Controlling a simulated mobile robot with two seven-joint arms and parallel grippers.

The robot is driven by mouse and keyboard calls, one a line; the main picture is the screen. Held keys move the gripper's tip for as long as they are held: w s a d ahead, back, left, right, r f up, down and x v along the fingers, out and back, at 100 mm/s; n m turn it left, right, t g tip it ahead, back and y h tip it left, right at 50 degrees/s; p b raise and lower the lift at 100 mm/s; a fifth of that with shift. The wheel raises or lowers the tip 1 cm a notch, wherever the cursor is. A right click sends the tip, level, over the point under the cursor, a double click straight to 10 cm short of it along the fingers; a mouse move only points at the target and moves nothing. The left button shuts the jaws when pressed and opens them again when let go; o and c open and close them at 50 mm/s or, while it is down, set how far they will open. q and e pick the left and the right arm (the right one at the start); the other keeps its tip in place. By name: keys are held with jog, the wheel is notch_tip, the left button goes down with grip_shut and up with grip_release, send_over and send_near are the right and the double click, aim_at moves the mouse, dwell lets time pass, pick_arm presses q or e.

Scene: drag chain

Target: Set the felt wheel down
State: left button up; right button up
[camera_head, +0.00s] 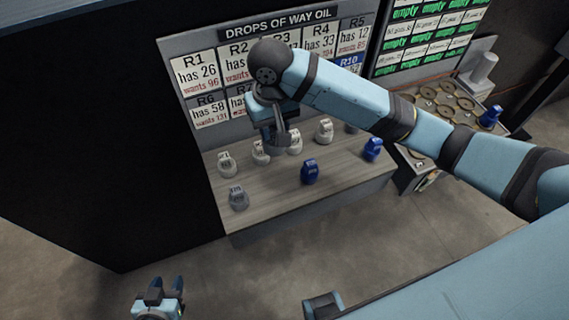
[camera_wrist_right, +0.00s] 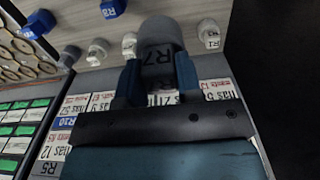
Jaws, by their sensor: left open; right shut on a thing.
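A grey rounded piece marked R7 (camera_wrist_right: 162,48), which I take to be the felt wheel, is between the fingers of my right gripper (camera_wrist_right: 158,85). The right gripper (camera_head: 282,138) is shut on it. In the head view the right gripper reaches down over the back-middle of the wooden bench (camera_head: 270,205), among similar pieces, and mostly hides the held one. I cannot tell whether the piece touches the bench. My left gripper (camera_head: 164,291) is open and empty, low in front of the bench.
Similar pieces stand around: pale (camera_head: 226,164), pale (camera_head: 325,131), grey (camera_head: 238,198), blue (camera_head: 310,172) and blue (camera_head: 372,149). A board of R labels (camera_head: 205,70) rises behind. A tray with round recesses (camera_head: 440,105) is at right. The bench's front is mostly bare.

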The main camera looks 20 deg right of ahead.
jog(key=shift+a+f, duration=0.1)
jog(key=shift+a, duration=0.05)
notch_tip(320, 180, down, 20)
jog(key=shift+r, duration=0.1)
dwell(0.3)
jog(key=o, duration=1)
jog(key=shift+c, duration=0.2)
